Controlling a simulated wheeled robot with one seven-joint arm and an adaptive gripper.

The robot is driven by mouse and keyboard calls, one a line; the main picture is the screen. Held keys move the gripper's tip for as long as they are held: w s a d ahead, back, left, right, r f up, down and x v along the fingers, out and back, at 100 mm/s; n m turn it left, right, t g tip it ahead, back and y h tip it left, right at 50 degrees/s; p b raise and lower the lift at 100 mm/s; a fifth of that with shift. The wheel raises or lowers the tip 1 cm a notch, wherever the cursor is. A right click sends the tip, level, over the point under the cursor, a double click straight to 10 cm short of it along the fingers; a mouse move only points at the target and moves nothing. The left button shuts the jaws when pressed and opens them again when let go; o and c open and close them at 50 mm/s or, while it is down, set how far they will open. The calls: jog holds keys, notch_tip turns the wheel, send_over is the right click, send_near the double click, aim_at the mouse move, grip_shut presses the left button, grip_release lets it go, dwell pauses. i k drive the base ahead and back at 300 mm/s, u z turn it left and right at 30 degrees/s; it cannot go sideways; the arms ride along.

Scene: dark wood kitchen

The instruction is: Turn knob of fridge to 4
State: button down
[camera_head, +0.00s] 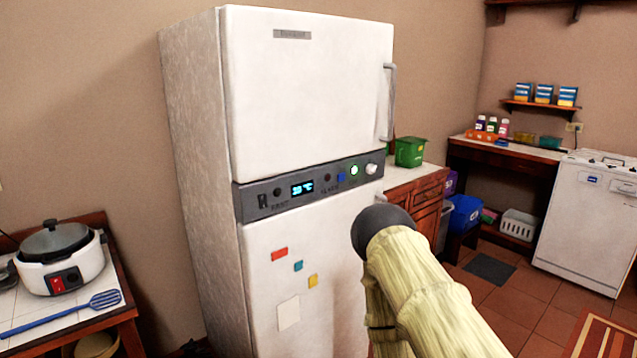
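The white fridge (310,90) stands upright in the middle of the head view with both doors shut. A dark grey control panel (240,205) runs across it between the upper and lower doors. A small white round knob (371,168) is at the panel's right end; its setting is too small to read. Left of it are a green-lit round button (354,171), a blue button (341,178) and a lit blue display (302,188). My pale arm with a dark rounded joint rises in front of the lower door, below the knob and apart from it in the picture. My gripper is not visible.
A side table on the left holds a white cooker (62,262) and a blue slotted spatula (70,312). Right of the fridge are a wooden cabinet (415,193) with a green box (410,151), and a white appliance (585,225).

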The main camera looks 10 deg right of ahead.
aim_at(370, 169)
jog(key=k, duration=0.45)
jog(key=z, duration=0.05)
jog(key=i, duration=1.25)
jog(key=z, duration=0.85)
